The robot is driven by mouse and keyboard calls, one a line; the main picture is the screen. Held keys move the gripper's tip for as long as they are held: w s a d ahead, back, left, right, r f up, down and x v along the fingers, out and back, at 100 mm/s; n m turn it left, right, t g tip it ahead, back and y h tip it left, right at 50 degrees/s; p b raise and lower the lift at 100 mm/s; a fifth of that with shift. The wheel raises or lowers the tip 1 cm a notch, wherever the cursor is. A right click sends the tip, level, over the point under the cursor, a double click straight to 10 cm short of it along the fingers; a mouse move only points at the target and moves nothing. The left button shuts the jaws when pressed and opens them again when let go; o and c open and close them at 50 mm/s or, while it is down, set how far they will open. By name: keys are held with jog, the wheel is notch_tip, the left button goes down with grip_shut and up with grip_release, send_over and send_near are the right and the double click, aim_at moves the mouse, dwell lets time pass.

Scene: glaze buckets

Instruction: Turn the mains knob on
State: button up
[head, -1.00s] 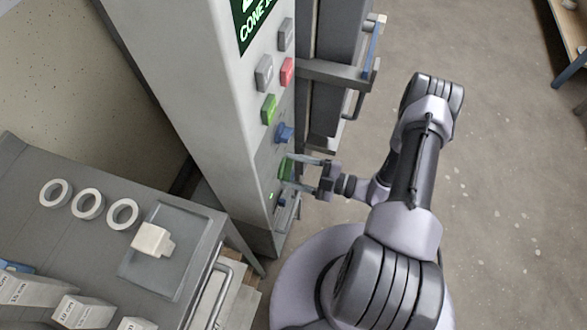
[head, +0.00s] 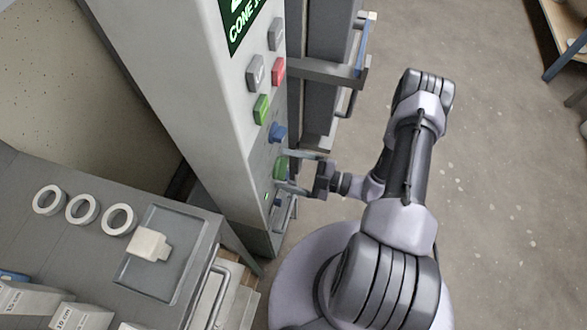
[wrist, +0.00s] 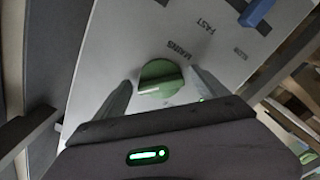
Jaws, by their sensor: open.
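The mains knob (head: 281,168) is green and round, low on the front panel of the tall grey cabinet (head: 170,75). In the wrist view the knob (wrist: 160,86) has a raised ridge running nearly crosswise, and the word MAINS is printed beside it. My gripper (head: 291,172) is at the panel, with its fingers pointing at the knob. In the wrist view the open fingers stand on either side of the knob, with a gap visible. I cannot tell whether either finger touches it.
Green (head: 261,109), red (head: 278,71) and grey buttons are higher up. A grey table (head: 60,235) with white rings stands left.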

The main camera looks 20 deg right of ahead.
jog(key=shift+d, duration=0.1)
jog(key=p+v, duration=0.2)
jog(key=v, duration=1.5)
jog(key=shift+s+p, duration=0.15)
jog(key=shift+p, duration=0.15)
